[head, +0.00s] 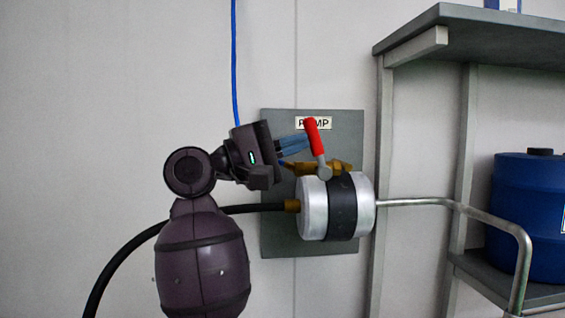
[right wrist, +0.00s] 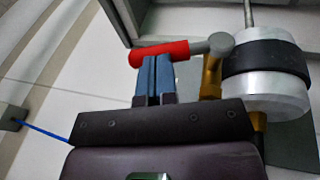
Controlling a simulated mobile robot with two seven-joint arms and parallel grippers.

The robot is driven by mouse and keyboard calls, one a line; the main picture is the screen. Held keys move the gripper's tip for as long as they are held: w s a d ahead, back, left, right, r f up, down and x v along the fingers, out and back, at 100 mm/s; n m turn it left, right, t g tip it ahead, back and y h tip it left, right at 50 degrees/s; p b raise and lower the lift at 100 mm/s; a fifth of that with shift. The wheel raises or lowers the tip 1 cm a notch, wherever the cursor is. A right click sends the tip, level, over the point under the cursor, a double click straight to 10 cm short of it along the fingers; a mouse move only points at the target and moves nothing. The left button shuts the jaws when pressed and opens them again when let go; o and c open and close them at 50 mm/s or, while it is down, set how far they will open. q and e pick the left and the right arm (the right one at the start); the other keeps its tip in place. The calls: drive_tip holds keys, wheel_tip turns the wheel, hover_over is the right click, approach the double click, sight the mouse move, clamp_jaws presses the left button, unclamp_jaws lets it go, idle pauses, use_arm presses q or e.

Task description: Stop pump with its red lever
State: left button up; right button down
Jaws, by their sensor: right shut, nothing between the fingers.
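The red lever (head: 314,138) stands almost upright, its top tilted a little left, on a grey pivot above the pump (head: 314,207). The pump is a silver cylinder with a black band, in front of a grey panel (head: 279,232) with a "PUMP" label. My right gripper (head: 305,142) is shut and empty, with its blue fingertips at the left side of the lever. In the right wrist view the closed fingers (right wrist: 155,75) overlap the red lever (right wrist: 160,53); I cannot tell whether they touch it. My left gripper is not in view.
A black hose (head: 130,245) joins the pump from the left, and a metal pipe (head: 430,201) leaves it to the right. A grey shelf rack (head: 465,50) stands at the right with a blue drum (head: 527,210).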

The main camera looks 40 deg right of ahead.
drive_tip(key=shift+s+d+r+m+t+y+b, duration=0.2)
drive_tip(key=shift+s+d+r+t+y+b, duration=0.15)
drive_tip(key=shift+y, duration=0.45)
drive_tip(key=shift+s+d+r+m+t+y+b, duration=0.2)
drive_tip(key=shift+d+y, duration=0.25)
drive_tip(key=shift+y, duration=0.35)
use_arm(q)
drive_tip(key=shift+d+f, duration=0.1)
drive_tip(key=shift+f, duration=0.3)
use_arm(e)
drive_tip(key=shift+r, duration=0.1)
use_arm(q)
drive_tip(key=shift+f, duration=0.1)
use_arm(e)
drive_tip(key=shift+a, duration=0.15)
